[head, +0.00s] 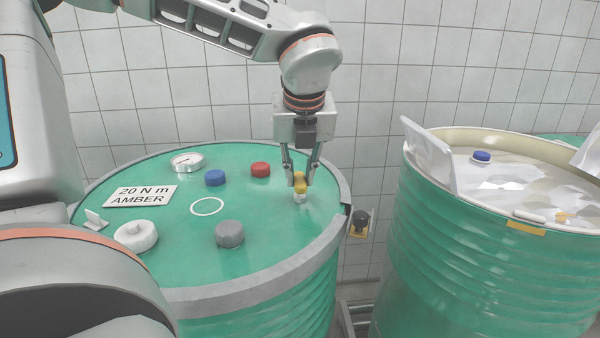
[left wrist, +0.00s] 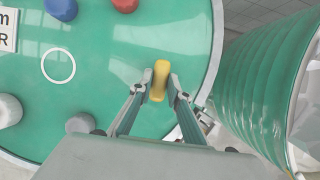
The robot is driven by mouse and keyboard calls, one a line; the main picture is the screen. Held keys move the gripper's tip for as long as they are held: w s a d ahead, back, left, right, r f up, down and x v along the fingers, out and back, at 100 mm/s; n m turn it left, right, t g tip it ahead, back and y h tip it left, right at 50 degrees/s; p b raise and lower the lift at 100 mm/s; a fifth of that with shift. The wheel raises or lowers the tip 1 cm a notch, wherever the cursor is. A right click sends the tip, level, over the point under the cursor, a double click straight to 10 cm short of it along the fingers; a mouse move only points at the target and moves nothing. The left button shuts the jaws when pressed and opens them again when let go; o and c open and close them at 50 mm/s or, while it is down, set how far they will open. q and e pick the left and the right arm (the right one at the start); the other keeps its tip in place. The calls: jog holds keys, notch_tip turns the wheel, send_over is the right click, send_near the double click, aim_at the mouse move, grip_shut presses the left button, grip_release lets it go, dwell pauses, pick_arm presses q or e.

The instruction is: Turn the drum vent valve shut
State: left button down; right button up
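The drum vent valve has a yellow handle (head: 300,181) on a small white base (head: 300,198), near the right rim of the green drum lid (head: 265,220). The yellow handle also shows in the left wrist view (left wrist: 159,80), running nearly along the view's vertical. My left gripper (head: 301,178) points down over the valve. My right gripper is not in view.
The lid also carries a red cap (head: 260,170), a blue cap (head: 215,178), a grey knob (head: 230,234), a white knob (head: 136,236), a gauge (head: 187,162) and a "20 N m AMBER" plate (head: 141,196). A second green drum (head: 480,250) stands at the right. A tiled wall is behind.

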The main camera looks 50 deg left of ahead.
pick_arm(q)
jog(key=shift+m+t+h+b, duration=0.45)
jog(key=shift+m+b, duration=0.25)
jog(key=shift+m, duration=1)
jog(key=m+h, duration=0.1)
jog(key=m, duration=0.1)
jog(key=m+t+h, duration=0.1)
jog(key=m, duration=0.2)
jog(key=shift+s+a+r, duration=0.1)
jog(key=shift+s+a, duration=0.05)
jog(key=shift+a, duration=0.05)
jog(key=m+h, duration=0.1)
jog(key=m, duration=0.1)
jog(key=m+p, duration=0.1)
jog(key=m, duration=0.2)
jog(key=shift+a+h, duration=0.15)
jog(key=shift+h, duration=0.2)
jog(key=m, duration=0.2)
jog(key=m+g+h, duration=0.1)
jog(key=m, duration=0.1)
jog(key=shift+a+h+p, duration=0.1)
jog(key=shift+h+p, duration=0.2)
jog(key=shift+p, duration=0.05)
jog(key=shift+m, duration=0.4)
jog(key=c, duration=1.9)
grip_release()
